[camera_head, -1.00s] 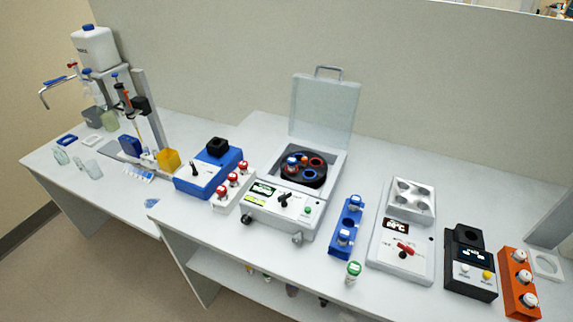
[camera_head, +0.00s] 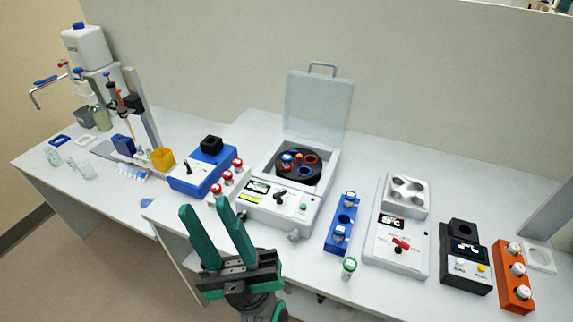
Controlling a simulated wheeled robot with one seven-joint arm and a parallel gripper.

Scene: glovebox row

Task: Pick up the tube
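The task does not say which tube, and several capped tubes show. A green-capped tube (camera_head: 349,267) stands alone near the bench's front edge. Red-capped tubes (camera_head: 227,178) stand in a white rack in front of the blue device. Blue-and-white-capped tubes (camera_head: 348,199) stand in a blue rack (camera_head: 330,246). White-capped tubes (camera_head: 518,269) stand in an orange rack (camera_head: 512,292). A blue-and-red tube top (camera_head: 286,157) shows in the centrifuge rotor. My gripper (camera_head: 204,207) has teal fingers, spread apart and empty, in front of the bench, left of the green-capped tube.
The centrifuge (camera_head: 270,208) stands with its lid (camera_head: 318,105) raised. A blue device (camera_head: 195,177) is to its left. A white device with wells (camera_head: 398,242) and a black device (camera_head: 466,270) are to the right. A dispenser and glassware stand at far left.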

